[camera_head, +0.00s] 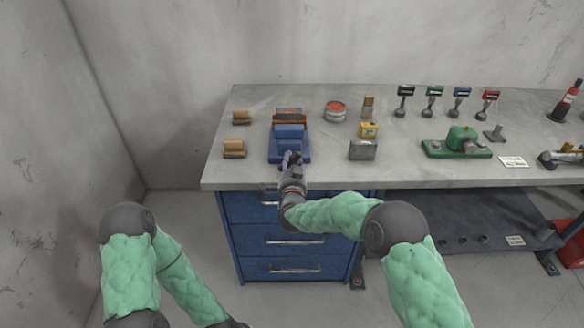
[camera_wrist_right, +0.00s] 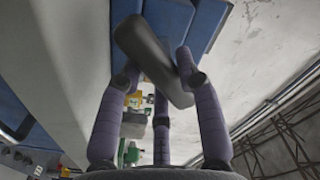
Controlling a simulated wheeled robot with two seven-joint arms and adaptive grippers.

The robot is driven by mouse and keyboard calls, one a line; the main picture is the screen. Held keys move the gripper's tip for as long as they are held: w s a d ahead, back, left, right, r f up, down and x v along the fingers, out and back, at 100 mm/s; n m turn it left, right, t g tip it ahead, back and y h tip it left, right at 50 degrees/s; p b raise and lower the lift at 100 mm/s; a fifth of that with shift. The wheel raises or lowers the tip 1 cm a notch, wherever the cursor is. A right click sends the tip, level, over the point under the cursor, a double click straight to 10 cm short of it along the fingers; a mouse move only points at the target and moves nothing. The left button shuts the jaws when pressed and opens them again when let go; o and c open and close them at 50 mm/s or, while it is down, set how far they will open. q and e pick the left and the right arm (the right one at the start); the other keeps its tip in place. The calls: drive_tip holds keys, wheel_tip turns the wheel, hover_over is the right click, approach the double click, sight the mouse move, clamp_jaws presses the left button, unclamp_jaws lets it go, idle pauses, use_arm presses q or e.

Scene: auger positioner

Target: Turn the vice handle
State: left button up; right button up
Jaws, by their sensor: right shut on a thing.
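The blue vice (camera_head: 289,132) stands on the workbench near its left end. It also shows at the top of the right wrist view (camera_wrist_right: 170,18). My right gripper (camera_head: 291,158) is at the near side of the vice. In the right wrist view, its purple-grey fingers (camera_wrist_right: 153,78) are closed around the dark grey vice handle (camera_wrist_right: 148,50). The handle lies slanted between the fingers, from upper left to lower right. In the head view the gripper hides most of the handle. My left arm hangs low at the left, and its gripper is outside the picture.
The grey workbench (camera_head: 218,174) has blue drawers (camera_head: 285,240) below. Wooden blocks (camera_head: 234,149) lie left of the vice. A red tin (camera_head: 335,111), yellow box (camera_head: 369,130) and grey metal block (camera_head: 362,150) stand to its right. A green device (camera_head: 460,142) is farther right.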

drive_tip(key=shift+m+b, duration=0.35)
drive_tip(key=shift+m, duration=0.05)
idle(0.4)
drive_tip(key=o, duration=1.2)
drive_tip(key=shift+c, duration=0.2)
drive_tip(key=s, duration=1.2)
